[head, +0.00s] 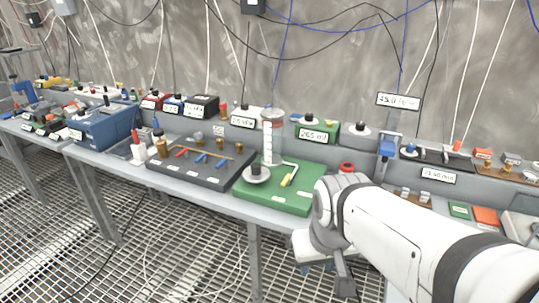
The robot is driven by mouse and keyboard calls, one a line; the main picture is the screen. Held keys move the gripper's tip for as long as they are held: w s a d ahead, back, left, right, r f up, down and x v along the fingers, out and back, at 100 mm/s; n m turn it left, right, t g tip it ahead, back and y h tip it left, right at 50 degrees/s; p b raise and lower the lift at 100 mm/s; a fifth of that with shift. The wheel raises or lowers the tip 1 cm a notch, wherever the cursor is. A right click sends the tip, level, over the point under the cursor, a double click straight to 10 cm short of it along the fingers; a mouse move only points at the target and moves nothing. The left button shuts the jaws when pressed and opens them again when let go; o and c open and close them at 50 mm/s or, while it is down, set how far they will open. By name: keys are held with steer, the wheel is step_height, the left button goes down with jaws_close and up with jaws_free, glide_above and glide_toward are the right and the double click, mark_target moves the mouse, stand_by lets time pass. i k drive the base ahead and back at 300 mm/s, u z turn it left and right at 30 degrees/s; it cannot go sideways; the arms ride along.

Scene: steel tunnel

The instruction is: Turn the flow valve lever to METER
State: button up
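A lever with a yellow handle (287,180) lies on a green board (270,196) on the bench, right of a clear upright cylinder (268,138). It looks like the flow valve lever. Small white labels sit on the board, but I cannot read METER on any of them. My gripper (343,278) hangs in front of the bench, right of and nearer than the green board, apart from the lever. Only part of it shows below my white arm, so its opening is not clear.
A dark board (190,178) with red and blue levers lies left of the green board. A round grey disc (257,175) stands left of the yellow handle. A red ring-shaped thing (346,168) is close behind my arm. Grating floor (170,250) is open in front.

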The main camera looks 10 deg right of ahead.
mark_target(286, 181)
steer(key=z, duration=0.2)
steer(key=i, duration=0.85)
steer(key=u, duration=0.15)
